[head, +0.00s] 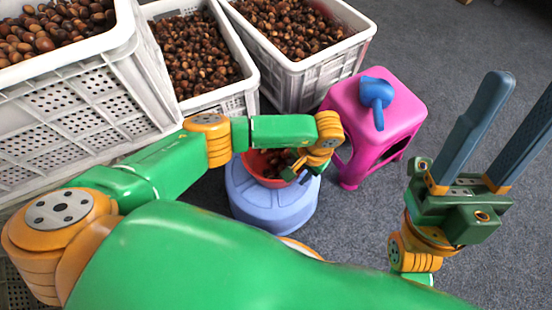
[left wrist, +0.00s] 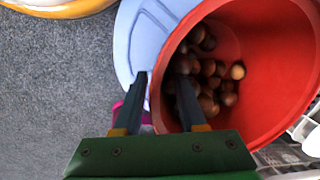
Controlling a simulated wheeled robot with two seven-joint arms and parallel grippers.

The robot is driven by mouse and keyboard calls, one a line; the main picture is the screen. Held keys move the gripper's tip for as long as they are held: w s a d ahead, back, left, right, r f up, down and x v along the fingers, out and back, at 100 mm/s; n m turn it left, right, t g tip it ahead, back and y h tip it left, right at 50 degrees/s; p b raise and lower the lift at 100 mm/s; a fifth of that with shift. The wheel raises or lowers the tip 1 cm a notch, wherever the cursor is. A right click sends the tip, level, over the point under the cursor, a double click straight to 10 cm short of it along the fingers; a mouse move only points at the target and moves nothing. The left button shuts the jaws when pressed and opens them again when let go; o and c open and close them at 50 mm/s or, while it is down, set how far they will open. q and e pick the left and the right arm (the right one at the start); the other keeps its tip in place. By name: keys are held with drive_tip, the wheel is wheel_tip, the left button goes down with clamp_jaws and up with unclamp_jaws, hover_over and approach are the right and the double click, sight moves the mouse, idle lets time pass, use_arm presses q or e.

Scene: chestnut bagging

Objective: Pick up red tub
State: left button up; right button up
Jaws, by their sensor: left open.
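The red tub (head: 256,164) stands on a round blue stool (head: 270,208), partly hidden by my left gripper (head: 300,170) in the head view. In the left wrist view the tub (left wrist: 278,70) fills the right side, with several chestnuts (left wrist: 212,85) inside. My left gripper (left wrist: 161,80) is open at the tub's near rim. One finger appears outside the wall and the other over the inside, with the rim between them. Whether they touch the wall cannot be told. My right gripper (head: 522,85) is open and empty at the right, away from the tub.
A pink stool (head: 375,125) with a blue scoop (head: 376,95) on it stands right of the tub. White crates full of chestnuts (head: 310,80) line the back and left (head: 90,110). Grey carpet (head: 360,230) is clear in front of the pink stool.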

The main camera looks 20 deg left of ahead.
use_arm(q)
clamp_jaws()
idle(1.4)
